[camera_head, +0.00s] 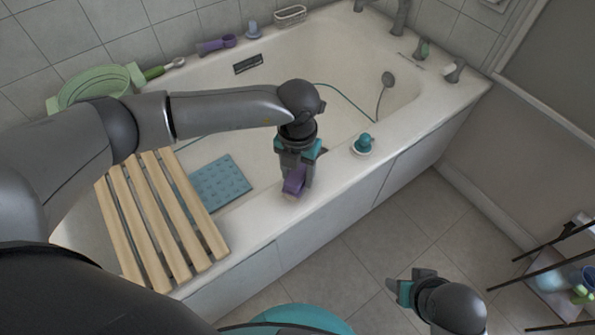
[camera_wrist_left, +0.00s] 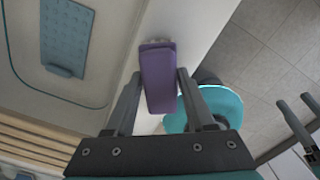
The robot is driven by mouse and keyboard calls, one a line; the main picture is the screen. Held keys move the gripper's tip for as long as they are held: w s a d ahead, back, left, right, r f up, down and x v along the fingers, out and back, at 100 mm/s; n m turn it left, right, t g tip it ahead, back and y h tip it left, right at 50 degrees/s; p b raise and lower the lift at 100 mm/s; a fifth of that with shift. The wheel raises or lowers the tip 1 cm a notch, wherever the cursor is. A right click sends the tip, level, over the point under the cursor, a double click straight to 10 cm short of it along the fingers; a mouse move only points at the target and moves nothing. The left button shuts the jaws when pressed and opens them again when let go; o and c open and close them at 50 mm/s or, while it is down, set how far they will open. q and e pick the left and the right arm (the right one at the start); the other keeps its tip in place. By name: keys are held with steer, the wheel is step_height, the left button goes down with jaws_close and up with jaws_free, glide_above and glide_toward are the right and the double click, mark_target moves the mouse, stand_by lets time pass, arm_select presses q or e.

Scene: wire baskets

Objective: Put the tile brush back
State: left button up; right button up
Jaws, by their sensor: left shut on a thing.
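A purple brush (camera_head: 294,180), which looks like the tile brush, is held in my left gripper (camera_head: 298,160) over the near rim of the bathtub. In the left wrist view the brush (camera_wrist_left: 158,80) lies between the two fingers of the gripper (camera_wrist_left: 158,92), with pale bristles at its far end. I cannot tell whether the bristles touch the rim. My right gripper (camera_head: 408,283) is empty, low over the floor outside the tub, with its fingers apart.
The bathtub (camera_head: 330,205) holds a wooden slatted rack (camera_head: 160,215) and a blue mat (camera_head: 220,182). A teal item (camera_head: 364,142) stands on the near rim. The back ledge holds a green basin (camera_head: 95,85), a purple item (camera_head: 216,45) and a wire basket (camera_head: 291,15). A dark rack (camera_head: 560,250) stands at right.

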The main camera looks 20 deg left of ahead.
stand_by(0.5)
arm_select(q)
steer(key=shift+f+b, duration=0.5)
steer(key=shift+f, duration=0.15)
stand_by(0.4)
steer(key=o, duration=1.3)
steer(key=shift+c, duration=0.2)
